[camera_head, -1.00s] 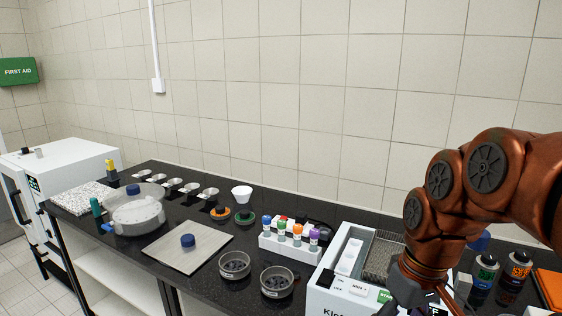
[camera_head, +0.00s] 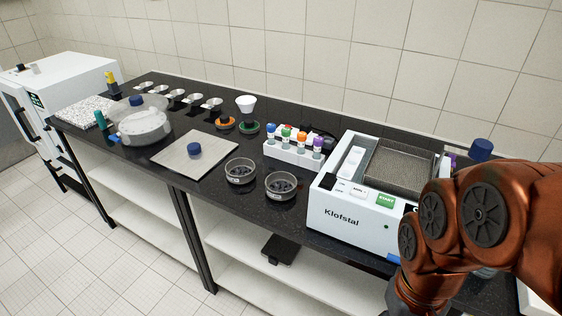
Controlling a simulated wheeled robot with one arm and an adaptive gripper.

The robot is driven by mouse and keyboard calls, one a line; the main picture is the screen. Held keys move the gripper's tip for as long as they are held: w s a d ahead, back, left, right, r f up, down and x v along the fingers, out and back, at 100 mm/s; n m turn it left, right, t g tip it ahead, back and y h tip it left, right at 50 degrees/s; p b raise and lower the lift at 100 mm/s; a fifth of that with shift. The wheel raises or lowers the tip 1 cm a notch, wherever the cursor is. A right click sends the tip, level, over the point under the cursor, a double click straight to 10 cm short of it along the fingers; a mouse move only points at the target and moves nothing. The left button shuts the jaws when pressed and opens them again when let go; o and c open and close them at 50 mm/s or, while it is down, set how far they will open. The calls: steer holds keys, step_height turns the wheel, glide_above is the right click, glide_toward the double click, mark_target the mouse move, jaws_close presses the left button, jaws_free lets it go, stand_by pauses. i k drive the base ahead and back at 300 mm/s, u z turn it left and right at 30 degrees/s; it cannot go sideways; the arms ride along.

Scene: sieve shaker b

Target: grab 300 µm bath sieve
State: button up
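Two small round metal sieves stand on the black counter left of the white bath: a left one (camera_head: 240,171) and a right one (camera_head: 281,186). Both seem to have dark contents or mesh. Their labels are too small to read, so I cannot tell which is 300 µm. The white bath marked Klofstal (camera_head: 341,219) has a mesh basket in its top. My copper-coloured arm reaches down at the lower right, in front of the bath's right side. My gripper's fingers are below the picture edge, apart from both sieves.
A white rack (camera_head: 292,152) with colour-capped bottles stands behind the sieves. A pale square board (camera_head: 180,163) with a blue-capped item lies to the left. Further left are a clear round vessel (camera_head: 146,122) and several small metal dishes. The counter's front edge runs close by the sieves.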

mark_target(279, 185)
steer(key=u, duration=1.9)
steer(key=i, duration=2.75)
steer(key=z, duration=3.25)
